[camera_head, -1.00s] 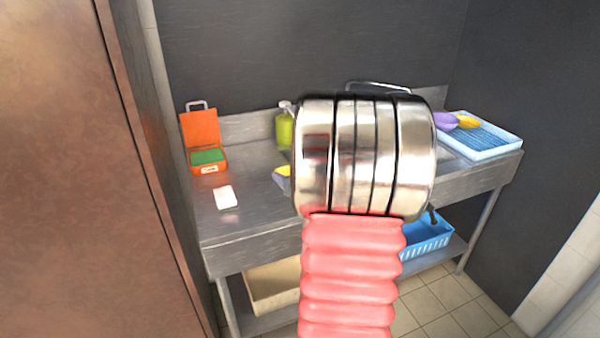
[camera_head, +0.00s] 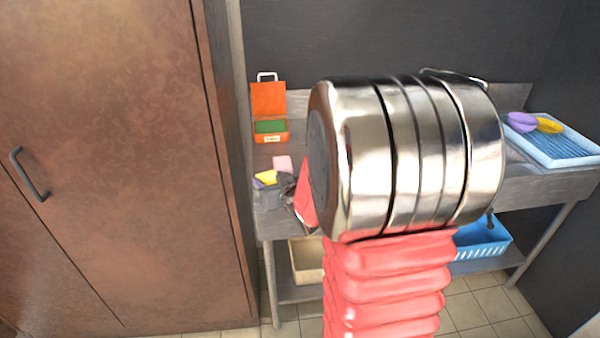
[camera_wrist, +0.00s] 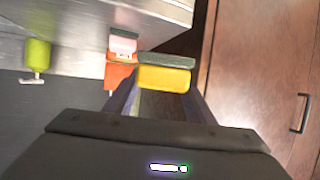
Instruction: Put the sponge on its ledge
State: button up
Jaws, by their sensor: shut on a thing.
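My gripper (camera_head: 272,188) shows beside my big metal wrist in the head view, over the left end of the steel counter. It is shut on a sponge (camera_head: 265,177), yellow with a dark grey-green layer. In the wrist view the sponge (camera_wrist: 165,78) sits at the ends of the two fingers, with its yellow face towards the camera. A small pale pink block (camera_head: 283,162) lies on the counter just beyond the sponge; it also shows in the wrist view (camera_wrist: 122,44). I cannot tell for sure which thing is the ledge.
An open orange case (camera_head: 270,132) with green inside stands at the counter's back left. A white-blue tray (camera_head: 553,152) holds purple and yellow things at the right. A blue basket (camera_head: 482,240) and a beige bin (camera_head: 304,262) are below. A brown cabinet (camera_head: 110,150) stands close at left.

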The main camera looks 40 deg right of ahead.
jog(key=w+a+f+n+y, duration=0.1)
jog(key=w+a, duration=0.2)
jog(key=a, duration=0.8)
jog(key=w+a+f+n+y, duration=0.1)
jog(key=w+a+f, duration=0.1)
jog(key=a, duration=0.9)
jog(key=shift+w+a+y, duration=0.25)
jog(key=shift+w+y, duration=0.15)
jog(key=shift+w, duration=0.45)
jog(key=shift+s, duration=0.15)
